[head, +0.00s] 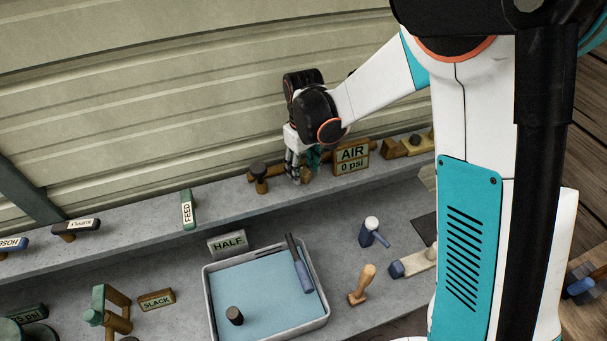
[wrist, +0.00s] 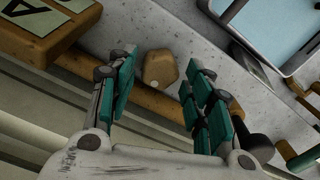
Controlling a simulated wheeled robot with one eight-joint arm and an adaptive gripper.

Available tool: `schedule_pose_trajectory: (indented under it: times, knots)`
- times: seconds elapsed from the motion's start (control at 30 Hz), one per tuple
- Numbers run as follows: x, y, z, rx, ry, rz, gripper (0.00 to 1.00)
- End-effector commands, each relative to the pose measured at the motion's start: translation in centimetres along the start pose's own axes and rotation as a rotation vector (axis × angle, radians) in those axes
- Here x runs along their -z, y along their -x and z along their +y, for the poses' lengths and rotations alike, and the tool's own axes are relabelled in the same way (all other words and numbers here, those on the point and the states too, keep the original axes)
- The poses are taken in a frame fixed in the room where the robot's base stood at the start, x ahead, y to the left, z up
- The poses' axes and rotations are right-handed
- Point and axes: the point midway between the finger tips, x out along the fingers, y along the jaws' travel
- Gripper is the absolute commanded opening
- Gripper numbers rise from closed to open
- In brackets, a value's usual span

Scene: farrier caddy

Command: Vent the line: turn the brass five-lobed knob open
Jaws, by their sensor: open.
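The brass five-lobed knob (wrist: 160,70) shows in the wrist view as a brownish lobed cap with a small pale dot near its lower edge. It sits in front of a brown pipe, over the grey shelf. My gripper (wrist: 162,85) is open, with teal-padded fingers on either side of the knob and visible gaps to both. I cannot tell how deep the fingertips reach relative to it. In the head view my gripper (head: 303,168) points down at the upper shelf, left of the AIR sign (head: 352,157), which reads 0 psi. There the fingers mostly hide the knob.
A dark-topped fitting (head: 259,177) stands close left of my gripper. A green FEED tag (head: 187,209) is farther left. The corrugated wall (head: 200,90) rises behind the shelf. Below, a grey tray (head: 327,318) with a blue lining and several tools lies on the lower shelf.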

Motion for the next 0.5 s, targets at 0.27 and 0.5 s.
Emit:
schedule_pose_trajectory:
  times: [0.27,0.5]
  knots:
    - [0.03,-0.21,0.00,0.000,-0.284,0.001,0.47]
    - [0.04,-0.06,-0.01,0.000,-0.502,0.001,0.47]
